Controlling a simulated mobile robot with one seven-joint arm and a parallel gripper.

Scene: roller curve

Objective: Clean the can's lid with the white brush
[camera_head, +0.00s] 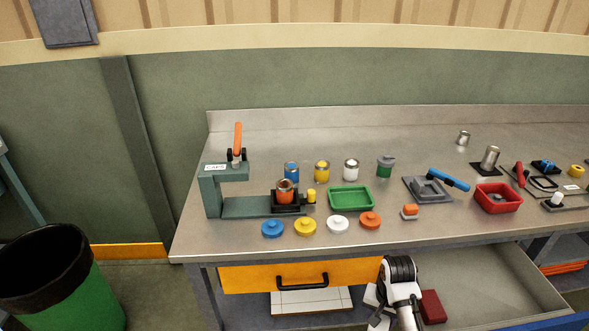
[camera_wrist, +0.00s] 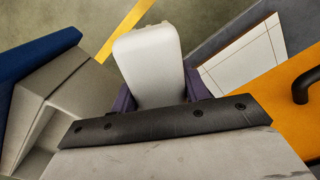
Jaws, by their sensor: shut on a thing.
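In the wrist view my gripper (camera_wrist: 160,92) is shut on a pale, rounded block, the white brush (camera_wrist: 148,55). Its bristles are not clear. In the head view the arm end is low, in front of the bench by the open drawer, and the fingers cannot be made out. An orange can (camera_head: 285,197) stands upright in a black holder at the green press. A green can (camera_head: 385,167) with a grey top stands farther back. Loose blue (camera_head: 272,229), yellow (camera_head: 305,227), white (camera_head: 338,224) and orange (camera_head: 370,220) lids lie along the front. My gripper is apart from all these.
Blue (camera_head: 291,171), yellow (camera_head: 322,171) and white-topped (camera_head: 351,170) cans stand behind a green tray (camera_head: 351,209). The open drawer (camera_head: 490,285) juts out; a bin (camera_head: 70,300) stands left.

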